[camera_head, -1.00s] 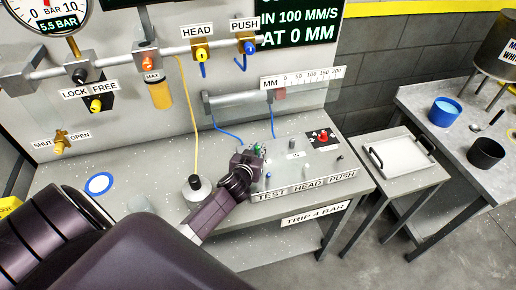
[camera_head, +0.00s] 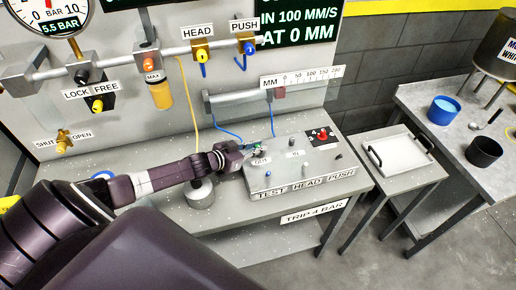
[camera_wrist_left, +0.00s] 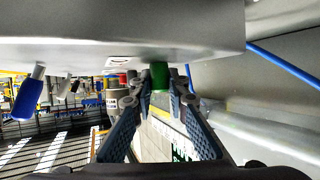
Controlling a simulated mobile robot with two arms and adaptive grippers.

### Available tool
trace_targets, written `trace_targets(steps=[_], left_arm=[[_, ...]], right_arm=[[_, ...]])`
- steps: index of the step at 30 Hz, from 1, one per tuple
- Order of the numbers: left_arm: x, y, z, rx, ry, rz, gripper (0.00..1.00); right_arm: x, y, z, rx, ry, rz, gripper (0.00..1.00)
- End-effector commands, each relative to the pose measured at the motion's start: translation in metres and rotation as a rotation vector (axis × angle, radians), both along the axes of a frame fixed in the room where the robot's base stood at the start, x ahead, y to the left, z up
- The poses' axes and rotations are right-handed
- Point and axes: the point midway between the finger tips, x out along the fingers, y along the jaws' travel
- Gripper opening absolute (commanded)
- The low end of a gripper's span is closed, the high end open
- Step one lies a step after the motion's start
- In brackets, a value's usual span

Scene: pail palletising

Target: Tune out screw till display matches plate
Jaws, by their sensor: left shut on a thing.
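A green screw (camera_head: 258,149) stands at the back left of the grey test box, behind the OUT label (camera_head: 261,161). My left gripper (camera_head: 250,150) reaches it from the left. In the left wrist view, its two fingers (camera_wrist_left: 160,95) are shut on the green screw (camera_wrist_left: 160,74). A plate on the box front (camera_head: 305,190) reads TEST HEAD PUSH. A plate below the bench edge (camera_head: 302,214) reads TRIP 4 BAR. My right gripper is not in view.
The IN label (camera_head: 295,154) and a red knob (camera_head: 322,136) are on the box. A cylinder with an MM scale (camera_head: 303,77) is behind. A round grey-white stand (camera_head: 201,194) sits beneath my left arm. A tray (camera_head: 400,155) is at the right.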

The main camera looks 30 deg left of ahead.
Motion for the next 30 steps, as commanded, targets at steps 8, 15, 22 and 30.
trace_targets(steps=[8,15,22,30], left_arm=[[0.002,0.003,-0.003,0.007,-0.003,-0.160,0.00],[0.002,0.003,-0.001,0.003,-0.002,-0.244,0.00],[0.001,0.001,0.000,0.001,-0.001,-0.279,0.00],[0.001,0.000,0.001,0.000,-0.001,-0.285,0.00]], right_arm=[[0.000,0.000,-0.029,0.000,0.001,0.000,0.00],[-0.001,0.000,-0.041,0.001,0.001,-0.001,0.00],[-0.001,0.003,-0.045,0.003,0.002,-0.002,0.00],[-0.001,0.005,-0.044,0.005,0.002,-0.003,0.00]])
